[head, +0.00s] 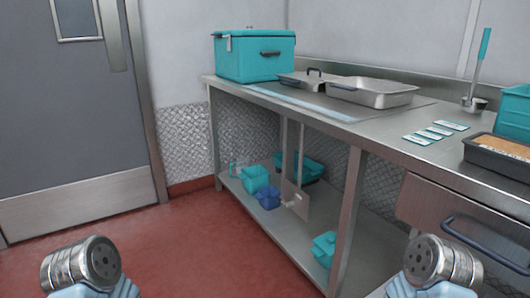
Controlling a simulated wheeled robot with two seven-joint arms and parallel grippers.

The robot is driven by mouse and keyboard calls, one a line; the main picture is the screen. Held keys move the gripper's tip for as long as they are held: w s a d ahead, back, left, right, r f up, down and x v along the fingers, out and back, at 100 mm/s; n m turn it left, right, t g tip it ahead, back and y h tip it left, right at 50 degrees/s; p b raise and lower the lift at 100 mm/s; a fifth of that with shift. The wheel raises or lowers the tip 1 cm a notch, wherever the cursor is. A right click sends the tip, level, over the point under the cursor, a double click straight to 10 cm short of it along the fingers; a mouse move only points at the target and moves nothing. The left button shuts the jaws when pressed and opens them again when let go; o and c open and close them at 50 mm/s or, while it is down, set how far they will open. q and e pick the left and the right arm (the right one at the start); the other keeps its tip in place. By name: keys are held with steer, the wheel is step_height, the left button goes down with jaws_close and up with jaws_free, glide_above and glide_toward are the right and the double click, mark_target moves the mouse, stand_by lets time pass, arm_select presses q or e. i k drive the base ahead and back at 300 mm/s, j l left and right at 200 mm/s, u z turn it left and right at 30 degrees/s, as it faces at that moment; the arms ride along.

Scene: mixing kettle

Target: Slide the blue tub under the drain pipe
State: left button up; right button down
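A small dark blue tub (268,198) sits on the lower shelf under the steel counter, toward its left end. Just right of it is an upright metal panel (303,204) with a small pipe end, perhaps the drain pipe (290,202), sticking out toward the tub. The tub looks beside this pipe end; I cannot tell whether any of it is beneath. Parts of my two arms show at the bottom left and bottom right corners, far from the tub. No gripper fingers are visible.
Teal tubs (255,179) stand beside and behind the blue one; another teal container (324,246) is nearer on the lower shelf (285,240). A counter leg (348,215) and drawer (440,215) stand right. The red floor (180,240) in front is clear.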

mark_target(266, 197)
steer(key=i+j+z, duration=0.15)
steer(key=i+j, duration=0.4)
steer(key=i+j+z, duration=0.2)
steer(key=i+j, duration=0.4)
steer(key=i+j+z, duration=0.15)
steer(key=i+j, duration=0.4)
steer(key=j, duration=0.15)
steer(key=i+j+z, duration=0.15)
steer(key=i+j, duration=0.45)
steer(key=i+j+z, duration=0.1)
steer(key=i+j, duration=0.4)
steer(key=i+j+z, duration=0.15)
steer(key=i+j, duration=0.4)
steer(key=j, duration=0.25)
